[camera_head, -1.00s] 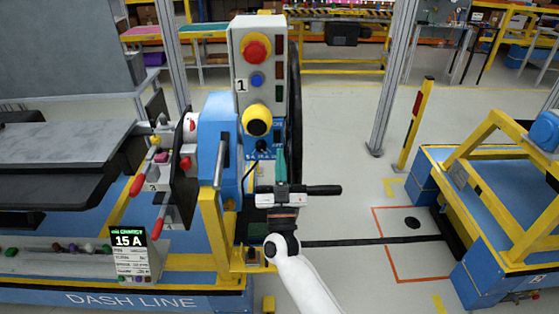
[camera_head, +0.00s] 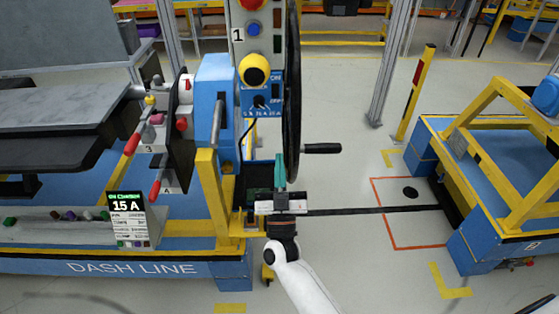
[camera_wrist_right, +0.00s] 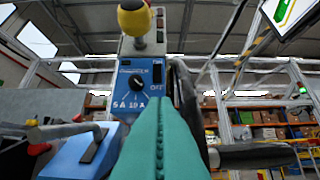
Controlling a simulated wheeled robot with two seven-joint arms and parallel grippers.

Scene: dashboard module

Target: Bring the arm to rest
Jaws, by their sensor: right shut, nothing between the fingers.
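My right gripper (camera_head: 281,172) is at the middle of the head view, its arm coming up from the bottom. Its teal fingers are together and empty, pointing up toward the blue dial box (camera_head: 262,98). In the right wrist view the shut fingers (camera_wrist_right: 162,105) stand in front of the dial box (camera_wrist_right: 133,80), which has a black knob and printed amp marks. A yellow and black ball knob (camera_head: 254,70) sits above the box. The wheel (camera_head: 293,95) with its black handle (camera_head: 322,148) is just right of the fingers. My left gripper is not in view.
The blue dash line bench (camera_head: 180,268) stands at the left with a 15 A display (camera_head: 127,218) and red-tipped levers (camera_head: 131,146). A yellow and blue cart (camera_head: 500,200) stands at the right. Open floor with an orange outline (camera_head: 390,240) lies between.

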